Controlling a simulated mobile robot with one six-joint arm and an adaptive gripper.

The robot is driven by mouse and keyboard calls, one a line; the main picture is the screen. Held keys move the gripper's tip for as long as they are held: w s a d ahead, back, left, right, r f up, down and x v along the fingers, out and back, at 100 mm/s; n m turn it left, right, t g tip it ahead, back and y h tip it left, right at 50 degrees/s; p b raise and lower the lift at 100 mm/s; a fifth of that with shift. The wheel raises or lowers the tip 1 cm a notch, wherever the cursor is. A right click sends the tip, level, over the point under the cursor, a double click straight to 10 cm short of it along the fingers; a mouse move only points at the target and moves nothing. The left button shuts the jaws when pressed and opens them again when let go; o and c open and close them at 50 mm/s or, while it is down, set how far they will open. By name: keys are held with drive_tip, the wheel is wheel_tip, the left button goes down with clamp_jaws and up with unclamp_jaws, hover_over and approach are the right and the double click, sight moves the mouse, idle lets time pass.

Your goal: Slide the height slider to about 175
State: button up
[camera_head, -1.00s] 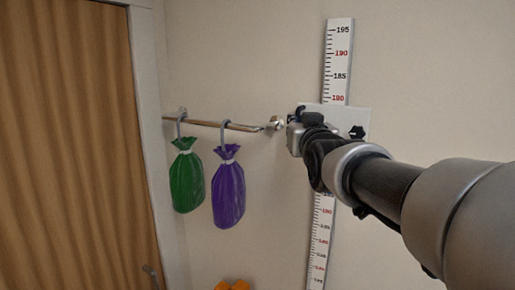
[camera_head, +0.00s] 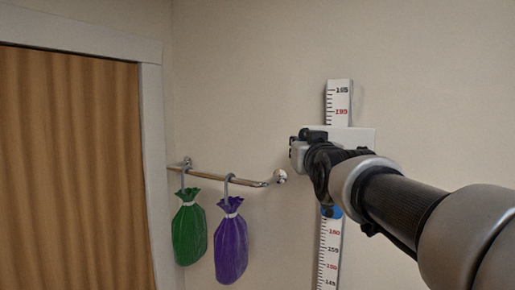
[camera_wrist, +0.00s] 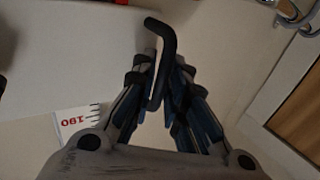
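The height ruler (camera_head: 340,95) is a white strip with black and red numbers, upright on the wall. The numbers right behind the plate and my arm are hidden. In the wrist view the slider's black bent handle (camera_wrist: 168,35) passes between my fingertips, beside the plate (camera_wrist: 70,45). My gripper (camera_wrist: 159,68) appears closed around that handle; it also shows in the head view (camera_head: 301,151), at the plate's left side.
A metal rail (camera_head: 225,175) on the wall left of the slider carries a green bag (camera_head: 190,235) and a purple bag (camera_head: 231,248). The wall above and right of the ruler is bare.

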drive_tip(key=shift+o, duration=0.2)
drive_tip(key=s, duration=1.2)
drive_tip(key=s+f+g+b, duration=0.4)
drive_tip(key=s+f+b, duration=0.4)
drive_tip(key=f, duration=1.2)
drive_tip(key=s+f+g+b, duration=0.5)
drive_tip(key=s+f+b, duration=0.3)
drive_tip(key=f, duration=1.1)
drive_tip(key=s+f+g+b, duration=0.4)
drive_tip(key=s+f+b, duration=0.4)
drive_tip(key=f, duration=1.2)
drive_tip(key=shift+s+f, duration=0.3)
drive_tip(key=shift+s, duration=0.65)
drive_tip(key=shift+o, duration=0.4)
